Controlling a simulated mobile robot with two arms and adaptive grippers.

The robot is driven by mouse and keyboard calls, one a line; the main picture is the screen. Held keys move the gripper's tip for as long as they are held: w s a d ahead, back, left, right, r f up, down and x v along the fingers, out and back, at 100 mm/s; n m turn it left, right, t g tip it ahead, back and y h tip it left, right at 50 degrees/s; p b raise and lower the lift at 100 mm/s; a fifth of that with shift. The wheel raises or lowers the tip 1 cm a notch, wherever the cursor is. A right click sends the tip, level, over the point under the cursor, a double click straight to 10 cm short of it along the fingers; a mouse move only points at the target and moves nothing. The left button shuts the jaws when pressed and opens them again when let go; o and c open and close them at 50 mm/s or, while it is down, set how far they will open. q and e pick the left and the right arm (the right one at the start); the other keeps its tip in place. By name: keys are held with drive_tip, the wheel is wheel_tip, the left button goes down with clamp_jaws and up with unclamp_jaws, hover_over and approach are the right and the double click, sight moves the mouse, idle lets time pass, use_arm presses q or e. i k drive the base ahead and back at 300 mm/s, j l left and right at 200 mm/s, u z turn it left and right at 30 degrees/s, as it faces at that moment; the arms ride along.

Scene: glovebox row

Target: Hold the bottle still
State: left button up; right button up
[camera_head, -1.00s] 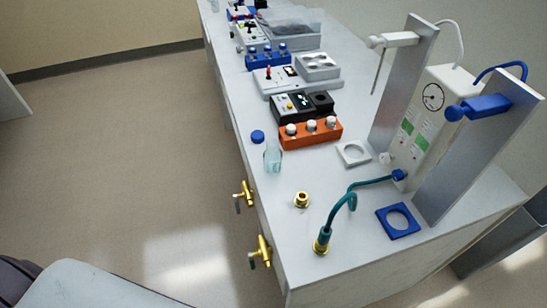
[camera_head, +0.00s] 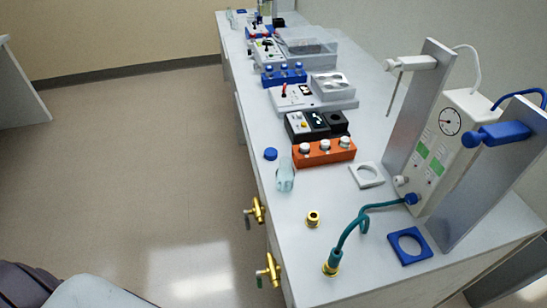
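A clear, pale glass bottle (camera_head: 286,175) stands near the left edge of the white bench (camera_head: 325,205), without a cap on it. A blue cap (camera_head: 270,154) lies on the bench just behind and left of it. Nothing touches the bottle. Neither of my grippers shows in the head view.
An orange rack (camera_head: 324,153) with white-capped vials stands right behind the bottle. A teal hose (camera_head: 346,232), a brass fitting (camera_head: 313,219), a white ring holder (camera_head: 367,175) and a blue one (camera_head: 409,246) lie nearer. Brass valves (camera_head: 268,270) stick out from the bench's side.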

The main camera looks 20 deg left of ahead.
sight(285, 173)
drive_tip(key=k, duration=0.6)
drive_tip(key=z, duration=1.2)
drive_tip(key=j, duration=1.45)
drive_tip(key=i+j, duration=0.15)
drive_tip(key=j, duration=1.25)
